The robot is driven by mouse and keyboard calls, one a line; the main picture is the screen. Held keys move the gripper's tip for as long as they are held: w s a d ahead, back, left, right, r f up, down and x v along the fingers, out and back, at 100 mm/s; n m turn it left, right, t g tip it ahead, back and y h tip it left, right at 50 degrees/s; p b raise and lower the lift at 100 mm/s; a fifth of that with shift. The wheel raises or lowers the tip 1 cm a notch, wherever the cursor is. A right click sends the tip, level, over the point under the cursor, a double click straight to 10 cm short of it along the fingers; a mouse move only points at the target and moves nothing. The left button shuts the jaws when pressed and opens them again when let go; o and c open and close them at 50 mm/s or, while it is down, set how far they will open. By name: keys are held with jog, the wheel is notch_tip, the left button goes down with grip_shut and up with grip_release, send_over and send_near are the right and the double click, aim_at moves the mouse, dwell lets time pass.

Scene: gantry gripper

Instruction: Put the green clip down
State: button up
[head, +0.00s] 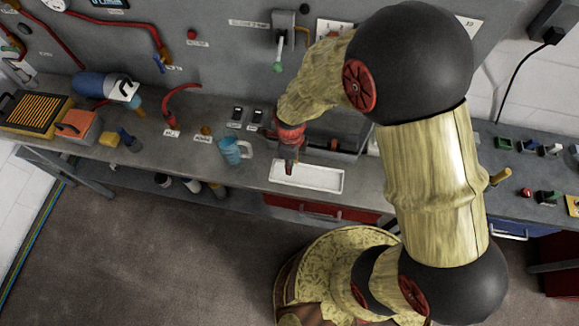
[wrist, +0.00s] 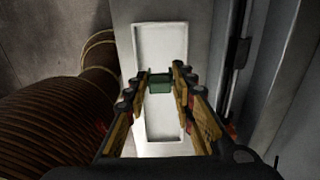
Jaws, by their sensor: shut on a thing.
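My gripper (head: 289,155) is shut on the green clip (wrist: 160,84). In the wrist view the clip sits between the two fingertips (wrist: 161,76), with the white tray (wrist: 160,42) behind it. In the head view the small green clip (head: 289,168) shows at the tip of my gripper, over the left part of the white tray (head: 318,181). The tray lies at the front of the bench and looks empty where it shows. I cannot tell the exact gap between clip and tray.
A blue mug (head: 230,151) stands left of the tray. A grey bin (head: 335,144) is behind it, partly hidden by my arm. Several labelled items stand along the bench. A red drawer (head: 322,209) is below the bench edge.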

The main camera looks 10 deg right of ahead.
jog(key=shift+w+a+f, duration=0.1)
jog(key=shift+w+f, duration=0.05)
jog(key=shift+f, duration=1.6)
jog(key=shift+f+b, duration=0.2)
jog(key=shift+b, duration=0.15)
jog(key=o, duration=0.7)
jog(key=shift+o, duration=0.6)
jog(key=shift+r, duration=0.2)
